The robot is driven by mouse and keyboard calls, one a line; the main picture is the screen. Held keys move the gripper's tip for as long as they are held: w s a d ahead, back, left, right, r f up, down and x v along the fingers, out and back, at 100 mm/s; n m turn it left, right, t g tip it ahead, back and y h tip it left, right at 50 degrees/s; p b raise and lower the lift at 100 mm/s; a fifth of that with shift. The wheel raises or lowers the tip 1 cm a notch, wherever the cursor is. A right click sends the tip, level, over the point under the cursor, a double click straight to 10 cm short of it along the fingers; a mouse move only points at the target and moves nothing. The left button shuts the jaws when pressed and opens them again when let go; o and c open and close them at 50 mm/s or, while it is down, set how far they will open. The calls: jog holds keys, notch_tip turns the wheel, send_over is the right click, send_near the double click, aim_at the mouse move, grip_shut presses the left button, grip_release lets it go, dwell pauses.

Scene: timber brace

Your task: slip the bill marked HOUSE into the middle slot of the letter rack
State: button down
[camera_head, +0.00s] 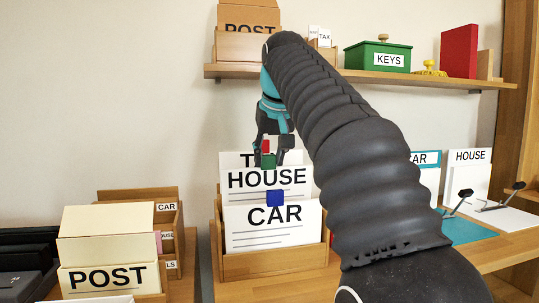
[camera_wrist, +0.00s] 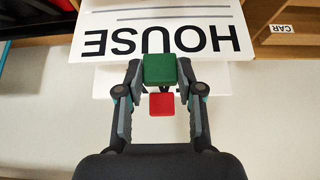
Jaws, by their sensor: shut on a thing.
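The wooden letter rack (camera_head: 275,266) stands on the desk in the head view. The white HOUSE bill (camera_head: 240,179) is upright in it, behind the lower CAR bill (camera_head: 250,217), which has a blue tab (camera_head: 275,198). Behind HOUSE stands a bill with a visible T (camera_head: 232,160) and a red tab (camera_head: 266,146). My gripper (camera_head: 269,156) is above the rack, shut on the green tab (camera_wrist: 160,68) at HOUSE's top edge. The wrist view shows the HOUSE bill (camera_wrist: 205,15) upside down. HOUSE's lower edge and slot are hidden.
A POST box (camera_head: 107,277) and a small labelled wooden organiser (camera_head: 140,195) stand at left. CAR and HOUSE panels (camera_head: 470,175) stand at right. A shelf (camera_head: 440,80) above carries a green KEYS box (camera_head: 362,57) and other things.

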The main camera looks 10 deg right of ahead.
jog(key=shift+f+b, duration=0.55)
jog(key=shift+f, duration=0.3)
jog(key=c, duration=0.7)
grip_release()
jog(key=shift+o, duration=0.2)
jog(key=v, duration=0.7)
jog(key=shift+r, duration=0.25)
jog(key=shift+s, duration=0.1)
